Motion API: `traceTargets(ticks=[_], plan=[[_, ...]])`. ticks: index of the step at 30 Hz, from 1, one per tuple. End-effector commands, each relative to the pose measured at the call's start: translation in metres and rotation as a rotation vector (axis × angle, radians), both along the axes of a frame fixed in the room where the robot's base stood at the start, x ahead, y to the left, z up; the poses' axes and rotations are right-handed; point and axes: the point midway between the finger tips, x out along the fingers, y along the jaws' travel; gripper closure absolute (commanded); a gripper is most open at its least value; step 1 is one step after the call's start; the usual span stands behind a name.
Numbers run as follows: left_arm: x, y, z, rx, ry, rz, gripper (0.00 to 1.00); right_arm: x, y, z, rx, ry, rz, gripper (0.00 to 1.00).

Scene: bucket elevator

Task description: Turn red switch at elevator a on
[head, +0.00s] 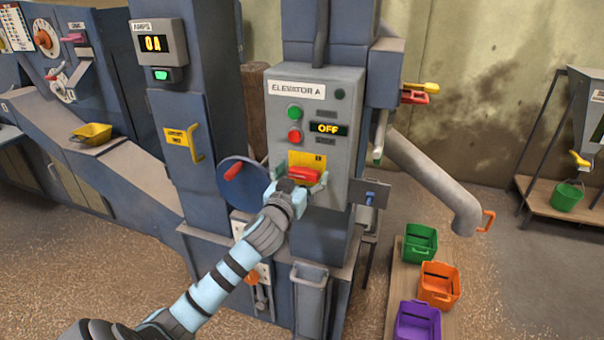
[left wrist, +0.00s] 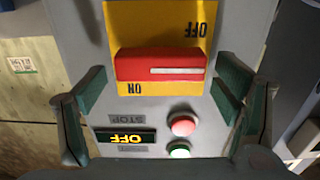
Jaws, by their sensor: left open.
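The grey elevator A panel (head: 348,160) carries a red switch (head: 303,174) on a yellow plate (head: 307,160). In the left wrist view the red switch (left wrist: 160,65) lies horizontal across the plate, which is marked OFF and ON. That view is upside down. The panel's small display (head: 327,128) reads OFF. My left gripper (head: 298,184) is open in front of the switch. In the left wrist view its fingers (left wrist: 158,95) stand wide on either side of the switch, apparently apart from it. My right gripper does not show.
A green button (head: 294,112) and a red button (head: 295,136) sit above the switch. A blue handwheel (head: 241,184) is close on the left, and a small hinged plate (head: 371,193) is on the right. Green, orange (head: 440,284) and purple bins stand lower right.

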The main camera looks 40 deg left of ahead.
Motion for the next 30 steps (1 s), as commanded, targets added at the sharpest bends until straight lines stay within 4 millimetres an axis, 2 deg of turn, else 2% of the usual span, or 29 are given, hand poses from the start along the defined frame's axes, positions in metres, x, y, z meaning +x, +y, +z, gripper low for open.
traceTargets(ticks=[2,9,11,20,30], plan=[[0.000,0.000,0.000,0.000,0.000,0.000,0.18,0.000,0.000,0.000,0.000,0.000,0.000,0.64],[0.000,0.000,0.000,0.000,0.000,0.000,0.57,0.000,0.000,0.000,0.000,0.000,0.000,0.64],[0.000,0.000,0.000,0.000,0.000,0.000,0.65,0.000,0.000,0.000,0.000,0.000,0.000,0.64],[0.000,0.000,0.001,0.029,0.010,0.001,0.65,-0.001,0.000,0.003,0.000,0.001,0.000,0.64],[0.000,-0.002,0.002,0.210,0.074,0.002,0.65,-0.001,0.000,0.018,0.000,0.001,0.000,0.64]])
